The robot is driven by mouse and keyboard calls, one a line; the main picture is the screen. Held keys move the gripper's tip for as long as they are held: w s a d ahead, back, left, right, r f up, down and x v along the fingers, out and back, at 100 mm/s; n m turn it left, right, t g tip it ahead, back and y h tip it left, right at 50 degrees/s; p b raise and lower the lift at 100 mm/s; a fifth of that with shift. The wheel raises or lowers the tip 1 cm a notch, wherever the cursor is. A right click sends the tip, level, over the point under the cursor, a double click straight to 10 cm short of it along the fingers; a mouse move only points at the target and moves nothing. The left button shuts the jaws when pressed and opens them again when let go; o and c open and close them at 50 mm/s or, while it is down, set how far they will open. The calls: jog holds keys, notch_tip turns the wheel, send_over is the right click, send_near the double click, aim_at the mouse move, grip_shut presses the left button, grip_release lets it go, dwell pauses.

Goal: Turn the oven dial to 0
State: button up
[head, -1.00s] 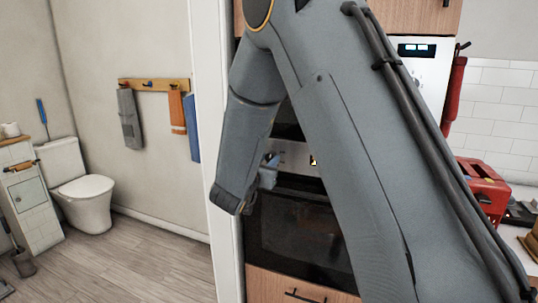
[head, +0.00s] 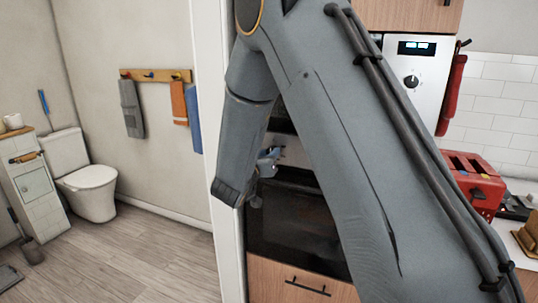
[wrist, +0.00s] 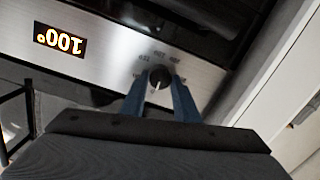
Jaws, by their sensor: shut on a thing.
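The oven dial (wrist: 160,76) is a dark round knob with a pale pointer line on the metal control panel (wrist: 108,57), with printed numbers around it. In the wrist view, my gripper (wrist: 159,88) has a blue finger on each side of the knob and is shut on it. The lit display (wrist: 60,40) on the panel appears upside down and reads 100°. In the head view, my gripper (head: 268,163) is at the panel above the dark oven door (head: 290,218). My arm hides much of the oven there, and the dial cannot be made out.
A second appliance with its own knob (head: 412,81) and display is at upper right, beside a red cloth (head: 451,95). A red toaster (head: 472,185) stands on the right counter. A white wall edge (head: 222,150) is close left of my arm. Floor (head: 140,255) is open at left.

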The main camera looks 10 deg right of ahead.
jog(key=shift+f, duration=0.2)
jog(key=o, duration=1)
jog(key=shift+r, duration=0.1)
jog(key=shift+o, duration=0.2)
jog(key=b+v, duration=0.2)
jog(key=v, duration=0.6)
